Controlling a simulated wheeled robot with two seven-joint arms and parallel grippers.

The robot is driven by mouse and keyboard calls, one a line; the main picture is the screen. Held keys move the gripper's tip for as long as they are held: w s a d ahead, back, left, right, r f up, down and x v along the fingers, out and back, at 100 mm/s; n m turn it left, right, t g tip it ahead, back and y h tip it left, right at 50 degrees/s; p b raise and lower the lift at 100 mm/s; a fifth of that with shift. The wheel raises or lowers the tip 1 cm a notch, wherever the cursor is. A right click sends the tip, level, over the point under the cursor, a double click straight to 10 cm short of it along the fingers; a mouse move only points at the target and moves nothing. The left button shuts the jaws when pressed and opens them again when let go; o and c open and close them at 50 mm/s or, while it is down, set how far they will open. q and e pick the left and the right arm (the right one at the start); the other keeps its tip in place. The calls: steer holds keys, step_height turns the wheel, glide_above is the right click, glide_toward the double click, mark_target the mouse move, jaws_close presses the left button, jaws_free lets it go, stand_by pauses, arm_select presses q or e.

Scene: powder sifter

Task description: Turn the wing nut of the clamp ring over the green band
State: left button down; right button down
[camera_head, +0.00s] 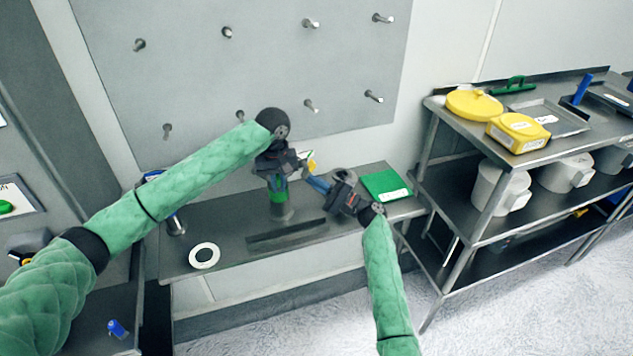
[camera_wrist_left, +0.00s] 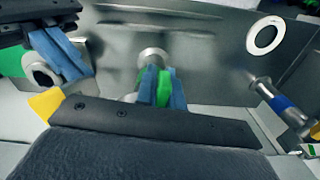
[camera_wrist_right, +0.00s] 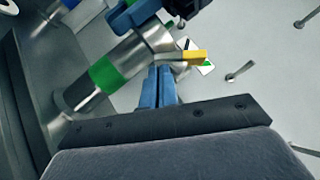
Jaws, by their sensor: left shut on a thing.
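A metal pipe with a green band (camera_head: 278,196) stands on the bench; it leans in the right wrist view (camera_wrist_right: 104,74). The metal clamp ring (camera_wrist_right: 160,39) sits over the band, partly hidden. A yellow piece (camera_wrist_right: 196,57) juts out beside it. My left gripper (camera_head: 282,176) is at the ring, its blue fingers shut on a small green piece (camera_wrist_left: 165,88), apparently the wing nut, mostly hidden by the fingers. My right gripper (camera_head: 312,181) reaches in from the right toward the pipe. Its blue fingers (camera_wrist_right: 158,84) are together, with nothing seen between them.
A white ring (camera_head: 204,256) and a metal cylinder with a blue band (camera_head: 176,223) are on the bench at left. A green box (camera_head: 386,185) lies at right. A pegboard (camera_head: 260,70) rises behind.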

stand_by(0.5)
steer(key=s+d+f, duration=0.1)
steer(key=d+f, duration=0.1)
steer(key=d, duration=0.1)
steer(key=s+d+f, duration=0.1)
steer(key=d+f, duration=0.1)
steer(key=d, duration=0.2)
steer(key=d+f, duration=0.3)
steer(key=shift+s+d, duration=0.35)
steer(key=shift+s, duration=0.05)
arm_select(q)
steer(key=c, duration=1.4)
jaws_free()
steer(key=shift+c, duration=0.2)
steer(key=shift+r, duration=0.1)
